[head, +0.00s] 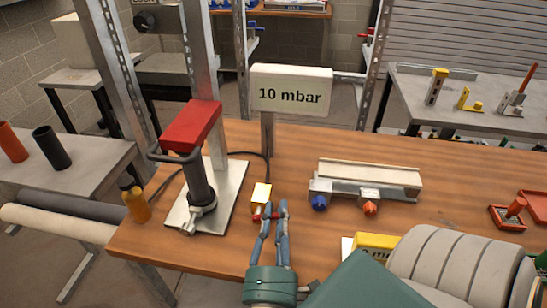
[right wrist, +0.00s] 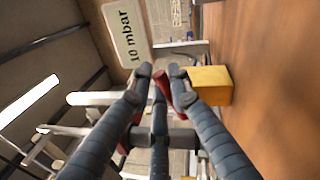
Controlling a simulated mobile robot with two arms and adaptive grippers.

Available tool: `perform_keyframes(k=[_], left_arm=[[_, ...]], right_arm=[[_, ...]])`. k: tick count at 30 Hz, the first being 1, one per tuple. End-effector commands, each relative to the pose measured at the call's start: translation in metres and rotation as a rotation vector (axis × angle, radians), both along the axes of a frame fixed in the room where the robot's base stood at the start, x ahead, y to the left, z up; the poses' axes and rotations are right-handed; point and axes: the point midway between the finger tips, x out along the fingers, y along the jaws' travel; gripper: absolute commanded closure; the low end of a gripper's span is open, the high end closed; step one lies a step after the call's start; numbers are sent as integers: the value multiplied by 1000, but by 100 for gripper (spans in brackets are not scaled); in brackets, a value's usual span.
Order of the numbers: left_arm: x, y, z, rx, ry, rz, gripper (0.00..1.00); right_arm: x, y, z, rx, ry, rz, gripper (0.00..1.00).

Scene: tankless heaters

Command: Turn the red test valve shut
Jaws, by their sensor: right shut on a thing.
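My right gripper (head: 275,207) reaches in from the front edge of the wooden bench. My left gripper is not in view.
A red-topped stand (head: 192,125) on a metal plate is to the left. A grey manifold (head: 367,178) with a blue knob (head: 319,203) and an orange knob (head: 370,207) is to the right. Bare bench lies behind the manifold.

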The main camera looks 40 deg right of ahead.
Motion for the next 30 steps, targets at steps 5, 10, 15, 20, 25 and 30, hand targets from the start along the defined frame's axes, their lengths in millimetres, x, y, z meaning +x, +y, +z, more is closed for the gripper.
perform_keyframes(k=[5, 10, 15, 20, 25, 30], left_arm=[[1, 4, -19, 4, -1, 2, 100], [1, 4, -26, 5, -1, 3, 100], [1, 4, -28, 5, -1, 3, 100], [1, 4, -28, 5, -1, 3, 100], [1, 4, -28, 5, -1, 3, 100], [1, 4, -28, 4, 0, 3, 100]], right_arm=[[-2, -2, -9, 59, -73, -3, 100], [-2, -3, -11, 93, -115, -3, 100], [-3, -3, -11, 108, -132, -3, 100], [-3, -3, -10, 111, -136, -3, 100], [-3, -3, -10, 110, -135, -2, 100], [-3, -2, -10, 110, -135, -2, 66]])
